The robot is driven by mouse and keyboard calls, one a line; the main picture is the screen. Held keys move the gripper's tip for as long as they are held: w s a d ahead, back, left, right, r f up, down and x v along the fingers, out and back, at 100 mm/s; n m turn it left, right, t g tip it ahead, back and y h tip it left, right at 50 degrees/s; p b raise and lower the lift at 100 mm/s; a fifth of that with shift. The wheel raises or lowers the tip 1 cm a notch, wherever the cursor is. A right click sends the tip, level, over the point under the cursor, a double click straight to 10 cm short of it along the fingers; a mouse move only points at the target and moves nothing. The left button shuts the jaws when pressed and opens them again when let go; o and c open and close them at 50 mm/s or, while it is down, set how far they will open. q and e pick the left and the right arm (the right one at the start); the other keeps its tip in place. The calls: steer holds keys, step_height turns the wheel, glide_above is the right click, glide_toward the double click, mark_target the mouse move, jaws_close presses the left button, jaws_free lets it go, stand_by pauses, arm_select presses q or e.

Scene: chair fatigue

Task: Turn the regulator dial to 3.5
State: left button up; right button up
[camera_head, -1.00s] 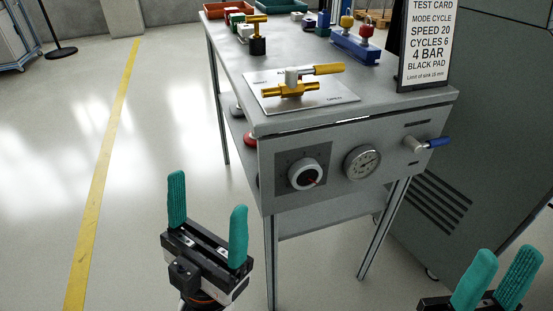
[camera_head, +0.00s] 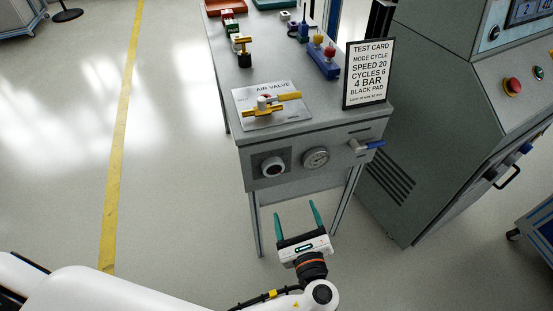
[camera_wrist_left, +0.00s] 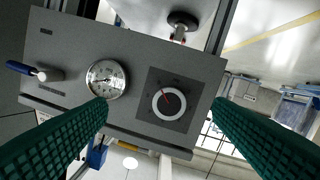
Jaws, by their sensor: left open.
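The regulator dial (camera_head: 272,167) is a round light knob on a dark square plate on the cart's front panel. My left gripper (camera_head: 296,209) is open and empty, below and in front of the panel, apart from the dial. Its teal fingers (camera_wrist_left: 158,104) frame the dial in the wrist view. My right gripper is out of view.
A blue-handled lever (camera_head: 367,145) sticks out at the panel's right. A large grey machine (camera_head: 440,120) stands right.

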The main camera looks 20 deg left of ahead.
mark_target(274, 171)
arm_select(q)
steer(key=shift+y, duration=0.9)
steer(key=x, duration=0.3)
steer(key=r+x, duration=0.1)
steer(key=x, duration=0.3)
steer(key=a+x, duration=0.1)
steer(key=x, duration=0.2)
steer(key=shift+s+a+r, duration=0.1)
steer(key=shift+a+r, duration=0.15)
steer(key=shift+r, duration=0.15)
steer(key=shift+w+a, duration=0.25)
steer(key=shift+w, duration=0.1)
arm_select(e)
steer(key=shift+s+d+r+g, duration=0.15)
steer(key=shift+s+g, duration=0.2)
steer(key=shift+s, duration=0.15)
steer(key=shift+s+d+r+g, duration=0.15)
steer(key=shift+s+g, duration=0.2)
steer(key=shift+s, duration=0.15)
arm_select(q)
steer(key=c, duration=0.8)
steer(key=shift+c, duration=0.8)
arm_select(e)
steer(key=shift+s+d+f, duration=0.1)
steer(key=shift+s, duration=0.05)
